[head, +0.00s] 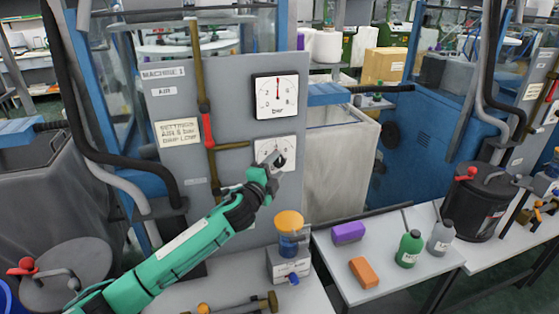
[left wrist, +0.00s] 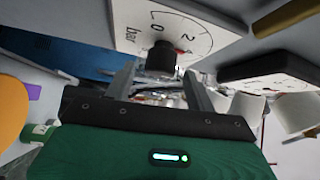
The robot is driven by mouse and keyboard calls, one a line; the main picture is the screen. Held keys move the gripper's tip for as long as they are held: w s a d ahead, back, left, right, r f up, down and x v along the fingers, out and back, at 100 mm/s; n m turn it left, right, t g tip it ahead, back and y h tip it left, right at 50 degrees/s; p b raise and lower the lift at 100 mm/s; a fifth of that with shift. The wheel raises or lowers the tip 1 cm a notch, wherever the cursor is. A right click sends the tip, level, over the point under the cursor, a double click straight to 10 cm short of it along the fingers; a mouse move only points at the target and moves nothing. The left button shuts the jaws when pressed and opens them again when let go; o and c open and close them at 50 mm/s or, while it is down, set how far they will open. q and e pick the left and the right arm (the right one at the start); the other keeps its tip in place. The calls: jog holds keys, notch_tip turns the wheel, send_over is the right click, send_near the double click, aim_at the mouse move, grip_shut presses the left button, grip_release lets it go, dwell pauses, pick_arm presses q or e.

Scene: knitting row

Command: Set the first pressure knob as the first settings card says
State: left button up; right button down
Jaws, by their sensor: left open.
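The grey machine panel labelled MACHINE 1 carries a settings card (head: 178,132); its AIR line shows, but the figure is too small to read surely. My left gripper (head: 272,166) is open at this dial. In the left wrist view the black knob (left wrist: 162,57) stands between or just beyond the spread fingertips (left wrist: 160,72); contact is unclear. My right gripper is out of view.
A brown pipe with a red lever (head: 207,128) runs down the panel left of the dials. An orange-lidded jar (head: 290,232) stands below. Purple (head: 348,233) and orange (head: 364,272) blocks and a green bottle (head: 408,248) are on the table at right.

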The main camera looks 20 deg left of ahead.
pick_arm(q)
jog(key=shift+x, duration=1.35)
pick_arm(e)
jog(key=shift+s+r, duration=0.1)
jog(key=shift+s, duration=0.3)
pick_arm(q)
jog(key=c, duration=1)
jog(key=shift+o, duration=0.2)
jog(key=shift+r+p, duration=0.15)
jog(key=shift+p, duration=0.65)
jog(key=m+g+p, duration=0.3)
jog(key=p, duration=1.1)
jog(key=shift+r+y+p, duration=0.1)
jog(key=shift+y+p, duration=0.25)
jog(key=shift+y, duration=0.05)
jog(key=shift+f+m+g+p, duration=0.3)
jog(key=shift+m+g+p, duration=0.2)
jog(key=shift+p, duration=0.6)
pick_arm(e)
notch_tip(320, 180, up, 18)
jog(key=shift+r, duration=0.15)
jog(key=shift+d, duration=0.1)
pick_arm(q)
jog(key=o, duration=1)
jog(key=shift+c, duration=0.2)
jog(key=shift+s, duration=0.1)
